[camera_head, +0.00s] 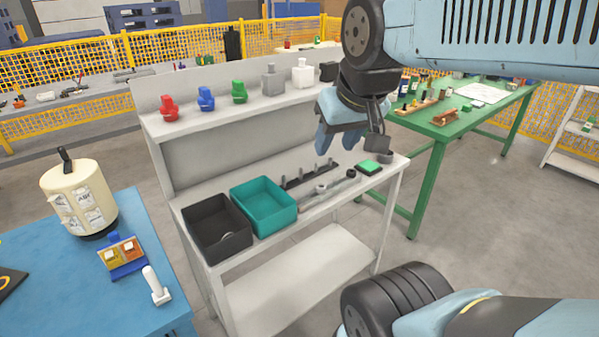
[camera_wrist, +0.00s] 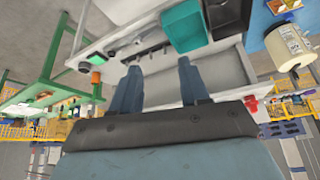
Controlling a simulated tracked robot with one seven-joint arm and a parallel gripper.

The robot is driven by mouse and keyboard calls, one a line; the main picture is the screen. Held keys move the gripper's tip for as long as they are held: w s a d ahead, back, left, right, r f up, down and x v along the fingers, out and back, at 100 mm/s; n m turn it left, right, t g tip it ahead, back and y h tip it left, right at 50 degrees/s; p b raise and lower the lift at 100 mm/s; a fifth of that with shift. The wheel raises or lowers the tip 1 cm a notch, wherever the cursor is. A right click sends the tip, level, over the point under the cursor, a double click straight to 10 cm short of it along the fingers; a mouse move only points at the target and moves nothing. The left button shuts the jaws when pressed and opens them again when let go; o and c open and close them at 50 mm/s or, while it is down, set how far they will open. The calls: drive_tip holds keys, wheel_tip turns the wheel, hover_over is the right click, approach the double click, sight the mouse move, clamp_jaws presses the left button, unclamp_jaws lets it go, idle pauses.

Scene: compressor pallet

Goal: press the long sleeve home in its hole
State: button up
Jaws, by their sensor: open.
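My gripper (camera_head: 345,130) hangs above the right part of the grey workbench (camera_head: 266,180), pointing down. In the wrist view its two blue fingers (camera_wrist: 160,85) are apart with nothing between them. On the bench lie a dark strip with several upright grey pegs (camera_head: 309,175) and, in front of it, a grey metal bar with round ends (camera_head: 328,191).
A black bin (camera_head: 203,213) and a teal bin (camera_head: 242,195) stand on the bench's left. Several coloured valve-like parts, including a red one (camera_head: 168,108), line the upper shelf. A green table (camera_head: 444,130) is to the right, a blue table (camera_head: 150,318) to the left.

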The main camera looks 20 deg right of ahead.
drive_tip(key=w+a+f+m+g+y, duration=0.1)
drive_tip(key=w+a+f+m+y, duration=0.1)
drive_tip(key=w+f+m+y, duration=0.35)
drive_tip(key=w+a+f+m+g+y, duration=0.1)
drive_tip(key=w+a+f+m+y, duration=0.2)
drive_tip(key=w+f+m, duration=0.55)
drive_tip(key=m+t, duration=0.7)
drive_tip(key=m, duration=0.8)
approach(280, 185)
drive_tip(key=shift+h, duration=0.35)
drive_tip(key=s+r, duration=0.1)
drive_tip(key=s+d+r, duration=0.1)
drive_tip(key=r, duration=0.1)
drive_tip(key=s+r, duration=0.1)
drive_tip(key=shift+s+d+r, duration=0.1)
drive_tip(key=shift+d+r, duration=0.05)
drive_tip(key=shift+d, duration=0.1)
drive_tip(key=x, duration=1.3)
drive_tip(key=shift+w+a, duration=0.15)
drive_tip(key=shift+w, duration=0.3)
drive_tip(key=shift+c, duration=0.2)
clamp_jaws()
